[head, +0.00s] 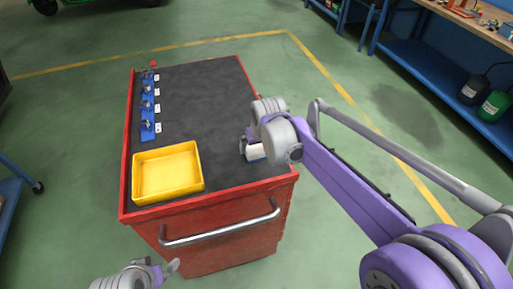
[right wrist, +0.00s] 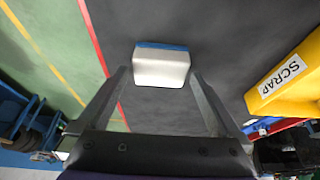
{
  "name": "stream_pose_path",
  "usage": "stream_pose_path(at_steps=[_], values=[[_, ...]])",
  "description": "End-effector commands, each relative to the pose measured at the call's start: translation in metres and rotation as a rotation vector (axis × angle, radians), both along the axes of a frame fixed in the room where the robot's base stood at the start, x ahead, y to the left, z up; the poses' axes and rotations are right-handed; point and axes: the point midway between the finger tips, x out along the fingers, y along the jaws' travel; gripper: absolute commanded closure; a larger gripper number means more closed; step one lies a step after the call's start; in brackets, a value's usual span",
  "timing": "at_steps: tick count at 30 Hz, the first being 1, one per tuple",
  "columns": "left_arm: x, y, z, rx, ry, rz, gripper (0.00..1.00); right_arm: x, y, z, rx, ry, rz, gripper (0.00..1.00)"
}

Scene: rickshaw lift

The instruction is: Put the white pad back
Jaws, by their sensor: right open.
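The white pad (right wrist: 161,68) is a small white block with a blue edge, lying on the dark top of the red cart. In the right wrist view it sits between the tips of my open right gripper (right wrist: 160,75), with the fingers on either side of its near end; I cannot tell whether they touch it. In the head view the pad (head: 255,153) is mostly hidden by my right gripper (head: 248,150), near the cart's right edge. My left gripper (head: 168,271) is low at the bottom left, in front of the cart; its jaw state is unclear.
A yellow scrap bin (head: 168,173) stands at the cart's near left corner. Blue holders (head: 148,107) with white labels line the left side of the cart top (head: 200,95). Its middle is clear. A blue workbench (head: 440,75) stands at the far right.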

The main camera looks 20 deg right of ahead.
Motion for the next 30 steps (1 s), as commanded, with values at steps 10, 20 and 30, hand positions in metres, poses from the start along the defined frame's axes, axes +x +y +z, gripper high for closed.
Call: stream_pose_path(at_steps=[10,20,30], values=[[0.002,0.0,0.007,0.0,-0.003,0.0,0.0,-0.028,-0.001,0.068,0.0,0.0,0.0,0.0],[0.002,0.0,0.008,0.0,-0.004,0.0,0.0,-0.064,-0.006,0.078,0.0,-0.007,-0.004,0.0],[0.002,0.0,0.008,0.0,-0.004,0.0,0.0,-0.214,-0.024,-0.005,0.001,-0.051,-0.026,0.0]])
